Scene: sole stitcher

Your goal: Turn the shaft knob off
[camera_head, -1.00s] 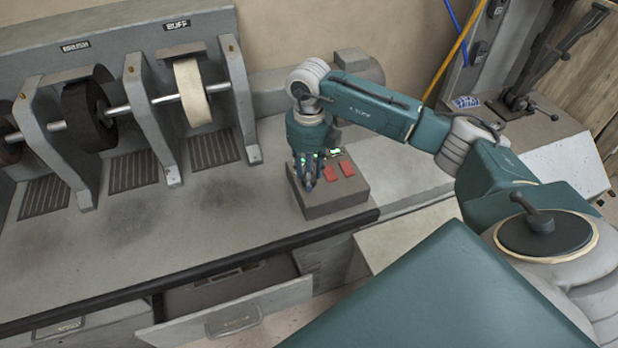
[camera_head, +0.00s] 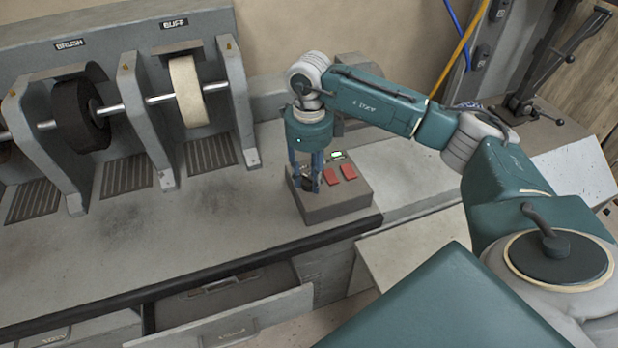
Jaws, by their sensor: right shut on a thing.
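A grey control box (camera_head: 339,203) stands near the front edge of the bench. It has two red switches (camera_head: 340,175) and a small green-lit display (camera_head: 337,155) on its top. My right gripper (camera_head: 313,188) points down over the left part of the box top. It is shut on a small dark knob (camera_head: 307,184), which its fingers mostly hide. I cannot read the knob's setting. My left gripper is not in view.
The machine's BRUSH wheel (camera_head: 78,114) and BUFF wheel (camera_head: 188,92) sit on a shaft at the left. The bench top (camera_head: 200,225) before them is clear. An open drawer (camera_head: 230,318) juts out below the bench edge.

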